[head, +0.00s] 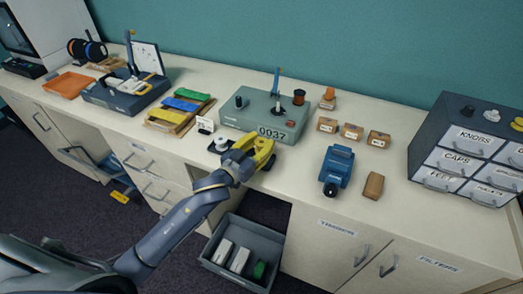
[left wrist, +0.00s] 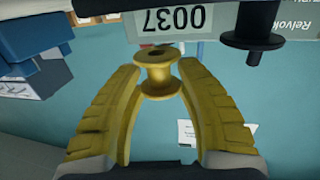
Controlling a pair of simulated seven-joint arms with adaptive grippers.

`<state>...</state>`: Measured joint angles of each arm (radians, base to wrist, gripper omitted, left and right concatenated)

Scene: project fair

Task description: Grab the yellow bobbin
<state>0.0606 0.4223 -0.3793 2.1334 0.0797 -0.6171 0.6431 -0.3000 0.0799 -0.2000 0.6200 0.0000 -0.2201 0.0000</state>
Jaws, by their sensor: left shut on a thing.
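A yellow bobbin (left wrist: 156,76) shows in the left wrist view, between the tips of the yellow fingers of my left gripper (left wrist: 157,82). The fingers are shut on it, one on each side, with its flanges above and below its waist. In the head view my left gripper (head: 262,150) is at the front edge of the grey device marked 0037 (head: 250,122). There I cannot tell the bobbin apart from the yellow fingers. My right gripper is not in view.
A black spool (left wrist: 250,42) shows close by in the left wrist view. A white spool (head: 219,146) is left of the gripper. A blue device (head: 338,166) and several small brown boxes (head: 352,132) stand to the right. An open drawer (head: 213,262) is below.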

